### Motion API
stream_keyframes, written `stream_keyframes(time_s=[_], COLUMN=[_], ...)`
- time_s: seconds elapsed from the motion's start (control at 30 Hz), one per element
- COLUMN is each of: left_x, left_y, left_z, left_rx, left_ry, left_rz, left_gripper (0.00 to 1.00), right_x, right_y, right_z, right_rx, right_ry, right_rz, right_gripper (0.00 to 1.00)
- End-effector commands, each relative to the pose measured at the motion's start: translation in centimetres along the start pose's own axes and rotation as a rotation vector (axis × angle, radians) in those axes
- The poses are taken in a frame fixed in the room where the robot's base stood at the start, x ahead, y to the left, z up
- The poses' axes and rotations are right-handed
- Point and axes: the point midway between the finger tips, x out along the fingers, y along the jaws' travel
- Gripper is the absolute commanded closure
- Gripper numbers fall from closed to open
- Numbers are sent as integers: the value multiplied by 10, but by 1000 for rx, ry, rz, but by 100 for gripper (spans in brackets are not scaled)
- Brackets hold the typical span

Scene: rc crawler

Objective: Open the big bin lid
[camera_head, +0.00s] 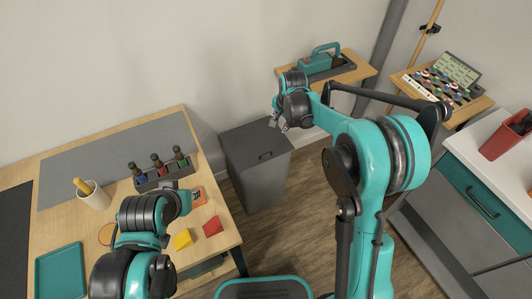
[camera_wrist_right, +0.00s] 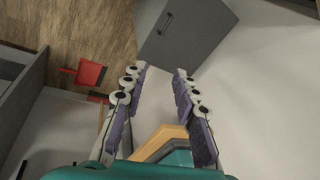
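The big bin (camera_head: 257,180) is a tall dark grey box on the floor against the wall, right of the workbench. Its flat lid (camera_head: 249,141) looks shut, with a dark handle (camera_head: 265,155) near the front edge. The bin (camera_wrist_right: 205,35) and handle (camera_wrist_right: 167,23) also show in the right wrist view, beyond the fingertips. My right gripper (camera_head: 279,121) is above the bin's back right side, apart from the lid. Its fingers (camera_wrist_right: 159,70) are open with nothing between them. My left arm is over the workbench; its gripper (camera_head: 172,186) is mostly hidden by its own wrist.
The workbench (camera_head: 95,150) holds a bottle rack (camera_head: 163,171), a cup (camera_head: 93,195), a teal tray (camera_head: 60,272) and coloured blocks. A small table with a teal toolbox (camera_head: 320,60) stands behind my right arm. A red dustpan (camera_wrist_right: 85,72) shows in the wrist view.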

Motion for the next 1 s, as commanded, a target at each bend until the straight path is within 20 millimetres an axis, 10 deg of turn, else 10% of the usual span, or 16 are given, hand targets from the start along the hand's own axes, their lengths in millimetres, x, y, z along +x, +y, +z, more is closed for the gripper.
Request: stream_keyframes(time_s=[0.2,0.4,1.0], left_x=[9,12,36], left_y=[0,0,0], left_z=[6,9,26], left_rx=[0,0,0], left_ry=[0,0,0], left_rz=[0,0,0], left_gripper=[71,71,71], right_x=[110,180,266], right_y=[-22,-24,-16], right_z=[3,14,24], right_rx=[184,304,346], right_ry=[-46,-70,-75], right_rz=[52,91,105], right_gripper=[71,71,71])
